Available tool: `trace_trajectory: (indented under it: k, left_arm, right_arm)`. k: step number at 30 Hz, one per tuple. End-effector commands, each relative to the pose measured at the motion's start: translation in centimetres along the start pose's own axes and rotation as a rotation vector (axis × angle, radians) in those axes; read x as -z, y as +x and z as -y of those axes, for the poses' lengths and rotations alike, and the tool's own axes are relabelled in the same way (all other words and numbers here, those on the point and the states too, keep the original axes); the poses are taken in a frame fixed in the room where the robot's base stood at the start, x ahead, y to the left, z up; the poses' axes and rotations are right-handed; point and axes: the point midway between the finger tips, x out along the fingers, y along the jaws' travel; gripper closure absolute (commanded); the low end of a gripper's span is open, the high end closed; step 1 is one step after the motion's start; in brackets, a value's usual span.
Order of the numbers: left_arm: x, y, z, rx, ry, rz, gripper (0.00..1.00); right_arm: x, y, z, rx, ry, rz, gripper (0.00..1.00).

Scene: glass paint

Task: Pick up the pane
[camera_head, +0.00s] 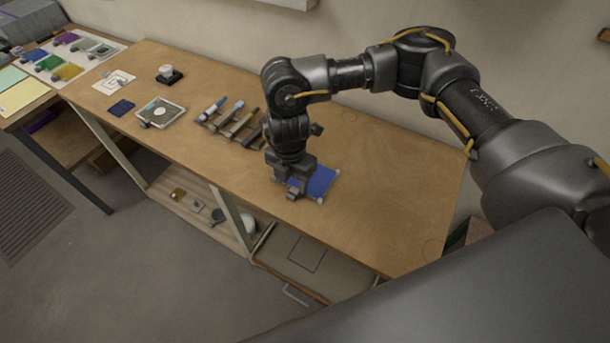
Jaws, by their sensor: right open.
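A blue pane (322,181) lies flat on the wooden table, near its front edge. Small light corner pieces show at its edges. My right gripper (291,193) is open and points down over the left part of the pane, hiding that part. I cannot tell whether the fingers touch it. A smaller dark blue piece (121,108) lies further left on the table, beside a framed square plate (160,112). My left gripper does not show.
A rack of tools (232,122) stands just left of my right gripper. A dark stand with a white top (168,74) and a paper with a drawing (114,82) lie further left. Colored samples (68,72) cover the far-left table. The wooden table (400,200) is clear to the right.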

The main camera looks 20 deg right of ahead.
Motion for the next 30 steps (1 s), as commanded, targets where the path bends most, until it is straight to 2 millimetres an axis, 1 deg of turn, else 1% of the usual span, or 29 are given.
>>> trace_trajectory:
  k: [2, 5, 7, 9, 10, 13, 15, 18, 21, 28, 29, 30]
  left_arm:
    - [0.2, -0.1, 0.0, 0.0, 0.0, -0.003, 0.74]
    - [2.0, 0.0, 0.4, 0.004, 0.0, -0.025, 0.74]
    - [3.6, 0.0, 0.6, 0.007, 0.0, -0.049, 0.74]
    - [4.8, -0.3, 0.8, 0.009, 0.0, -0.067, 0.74]
    - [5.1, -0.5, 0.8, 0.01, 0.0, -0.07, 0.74]
    - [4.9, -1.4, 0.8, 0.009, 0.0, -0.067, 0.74]
    - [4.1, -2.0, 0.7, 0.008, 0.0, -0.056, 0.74]
    - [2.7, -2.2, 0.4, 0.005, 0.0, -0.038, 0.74]
    - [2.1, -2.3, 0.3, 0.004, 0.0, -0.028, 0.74]
    - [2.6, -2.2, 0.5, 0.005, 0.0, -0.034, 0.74]
    - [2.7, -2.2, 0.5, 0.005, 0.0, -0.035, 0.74]
    - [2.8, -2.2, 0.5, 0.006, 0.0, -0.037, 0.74]
  right_arm:
    - [0.0, 0.8, 0.0, 0.001, 0.001, -0.001, 0.51]
    - [0.1, 1.2, -0.1, 0.0, -0.002, 0.0, 0.51]
    - [0.1, 1.2, -0.1, 0.0, -0.003, 0.0, 0.51]
    - [0.0, 1.4, -0.1, 0.002, -0.002, 0.0, 0.51]
    - [0.0, 1.6, -0.2, 0.003, -0.001, 0.0, 0.51]
    - [-0.4, 2.9, -0.3, 0.005, 0.0, 0.0, 0.51]
    - [-0.7, 3.9, -0.4, 0.004, -0.001, 0.002, 0.51]
    - [-0.6, 5.4, -0.5, 0.002, -0.004, 0.0, 0.51]
    - [-0.6, 6.2, -0.5, 0.001, -0.004, 0.001, 0.51]
    - [-0.6, 6.4, -0.5, -0.001, -0.005, 0.001, 0.51]
    - [-0.6, 6.4, -0.5, -0.001, -0.005, 0.001, 0.54]
    - [-0.6, 6.4, -0.5, -0.001, -0.005, 0.001, 0.59]
